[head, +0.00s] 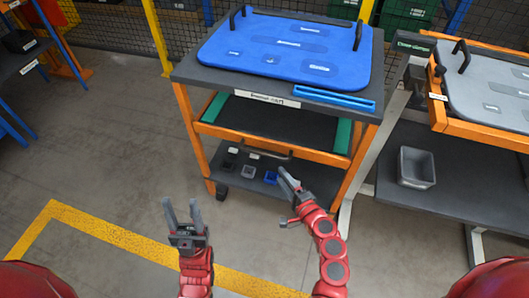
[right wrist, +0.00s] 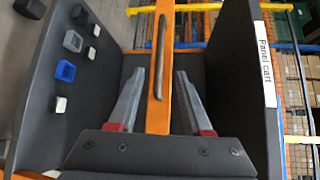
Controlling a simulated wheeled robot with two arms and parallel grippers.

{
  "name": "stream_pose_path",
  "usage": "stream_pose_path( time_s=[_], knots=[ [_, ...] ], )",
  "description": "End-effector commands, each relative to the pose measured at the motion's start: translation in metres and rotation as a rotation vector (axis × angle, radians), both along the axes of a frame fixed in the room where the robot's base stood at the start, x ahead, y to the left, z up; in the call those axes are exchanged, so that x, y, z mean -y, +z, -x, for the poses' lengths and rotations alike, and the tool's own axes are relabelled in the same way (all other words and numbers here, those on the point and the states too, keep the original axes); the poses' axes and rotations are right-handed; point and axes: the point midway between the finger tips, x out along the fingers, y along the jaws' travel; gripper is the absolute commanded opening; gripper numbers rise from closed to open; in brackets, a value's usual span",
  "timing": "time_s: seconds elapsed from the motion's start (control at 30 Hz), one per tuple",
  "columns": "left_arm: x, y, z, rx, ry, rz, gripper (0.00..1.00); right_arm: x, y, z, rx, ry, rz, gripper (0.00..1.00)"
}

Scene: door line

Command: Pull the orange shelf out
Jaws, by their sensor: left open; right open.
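The orange shelf (head: 222,132) sits under the dark top of a cart. It has a dark surface, green side strips and an orange front bar with a dark handle (head: 262,153). In the right wrist view the orange bar (right wrist: 159,105) runs upright in the picture, with the handle (right wrist: 160,45) along it. My right gripper (head: 289,178) is open, below and in front of the bar's right part. In its wrist view the fingers (right wrist: 160,80) stand either side of the bar, with the handle beyond the tips; contact is not visible. My left gripper (head: 181,210) is open and empty over the floor.
A blue panel (head: 280,45) with two black handles lies on the cart top. Small bins (head: 270,177) stand on the cart's lower shelf. A second cart with a grey panel (head: 490,85) and a grey bin (head: 416,165) stands right.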

Motion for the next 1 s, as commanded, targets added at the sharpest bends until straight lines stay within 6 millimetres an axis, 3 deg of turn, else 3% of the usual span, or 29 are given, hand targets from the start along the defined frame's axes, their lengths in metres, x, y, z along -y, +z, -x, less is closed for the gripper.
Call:
stream_pose_path(
  time_s=[0.3,0.5,0.7,1.0],
  knots=[
    [0.000,0.001,0.000,0.000,0.000,0.000,0.50,-0.035,-0.009,-0.065,0.001,0.003,0.001,0.50],
    [0.000,-0.006,0.000,0.000,0.000,0.000,0.50,-0.050,-0.016,-0.095,0.000,0.000,0.001,0.50],
    [0.000,-0.009,0.000,0.000,0.000,0.000,0.50,-0.057,-0.018,-0.111,-0.001,-0.004,0.002,0.50],
    [0.000,-0.009,0.000,0.000,0.000,0.000,0.50,-0.059,-0.018,-0.114,-0.001,-0.005,0.002,0.50]
  ],
)
